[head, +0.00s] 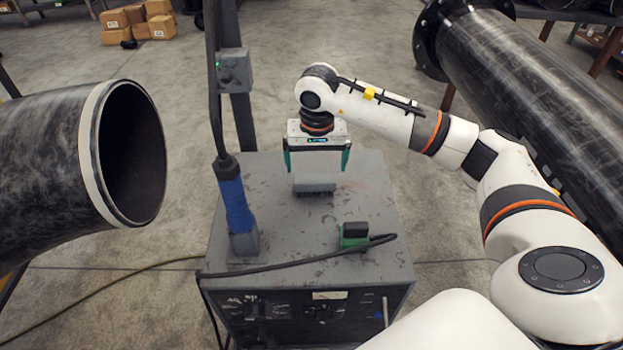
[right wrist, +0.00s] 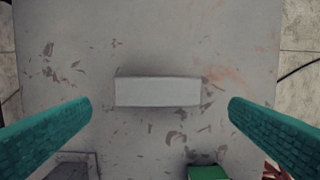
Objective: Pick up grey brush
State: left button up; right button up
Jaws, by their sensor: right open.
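The grey brush (head: 314,182), a light block with a dark bristle edge at its base, is on top of the grey machine cabinet (head: 375,190). In the right wrist view the brush (right wrist: 158,91) shows as a pale rectangle lying across the middle of the picture. My right gripper (head: 317,162) points down over it with its green fingers apart. In the right wrist view the brush lies between the right gripper's fingers (right wrist: 160,104), with clear space on both sides and no contact. My left gripper is not in view.
A blue-handled tool (head: 237,208) stands at the cabinet's left, with a cable rising from it. A green and black object (head: 353,235) and a black cable (head: 300,264) are near the front. Large dark pipes stand left (head: 50,165) and right (head: 530,95).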

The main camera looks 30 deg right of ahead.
aim_at(315, 180)
notch_tip(315, 180, down, 2)
jog(key=shift+s+f, duration=0.1)
jog(key=shift+f+p, duration=0.25)
jog(key=shift+p, duration=0.05)
jog(key=f+p, duration=0.1)
jog(key=f, duration=0.1)
jog(key=w+f+p, duration=0.1)
jog(key=f, duration=0.1)
jog(key=shift+d+f, duration=0.1)
jog(key=shift+w+f, duration=0.1)
jog(key=shift+f, duration=0.4)
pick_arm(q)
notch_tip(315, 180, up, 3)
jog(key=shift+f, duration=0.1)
pick_arm(e)
jog(key=c, duration=0.7)
notch_tip(315, 180, up, 9)
jog(key=shift+b, duration=1.25)
jog(key=shift+c, duration=0.2)
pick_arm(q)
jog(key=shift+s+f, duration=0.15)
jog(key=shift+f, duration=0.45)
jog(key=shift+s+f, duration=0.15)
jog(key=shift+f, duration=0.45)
pick_arm(e)
jog(key=shift+r, duration=0.55)
